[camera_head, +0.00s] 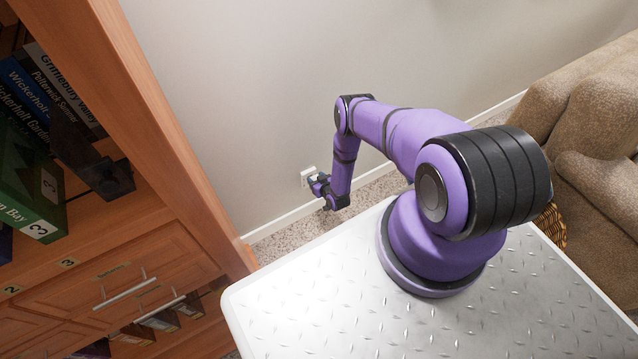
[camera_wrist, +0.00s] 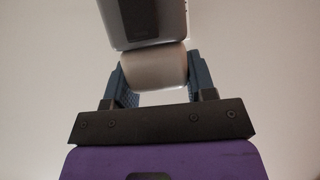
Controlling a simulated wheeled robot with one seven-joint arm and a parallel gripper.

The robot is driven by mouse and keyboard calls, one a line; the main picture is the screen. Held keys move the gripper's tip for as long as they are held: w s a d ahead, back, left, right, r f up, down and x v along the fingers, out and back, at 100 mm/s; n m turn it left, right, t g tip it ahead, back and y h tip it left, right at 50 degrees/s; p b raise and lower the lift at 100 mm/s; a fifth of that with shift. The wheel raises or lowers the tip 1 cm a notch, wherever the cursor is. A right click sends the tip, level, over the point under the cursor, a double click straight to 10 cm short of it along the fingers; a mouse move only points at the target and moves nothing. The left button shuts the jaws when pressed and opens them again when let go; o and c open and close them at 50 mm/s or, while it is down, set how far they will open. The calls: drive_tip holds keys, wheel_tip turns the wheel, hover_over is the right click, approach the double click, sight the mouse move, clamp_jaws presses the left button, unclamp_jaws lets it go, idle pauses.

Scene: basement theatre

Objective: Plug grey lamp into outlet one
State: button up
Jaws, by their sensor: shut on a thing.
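A second grey piece with a dark panel (camera_wrist: 148,20) sits directly beyond the block at the top of the wrist view. The lamp itself and any outlet number are not seen.
A wooden cabinet (camera_head: 165,135) with books and drawers stands on the left. A brown sofa (camera_head: 590,110) stands on the right. A white baseboard (camera_head: 275,226) runs along the wall above a strip of speckled carpet (camera_head: 290,240).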

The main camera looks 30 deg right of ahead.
drive_tip(key=shift+w, duration=0.4)
drive_tip(key=shift+w, duration=1.2)
idle(1.4)
drive_tip(key=o, duration=1)
drive_tip(key=v, duration=1)
drive_tip(key=shift+s+r, duration=0.25)
drive_tip(key=shift+s, duration=0.05)
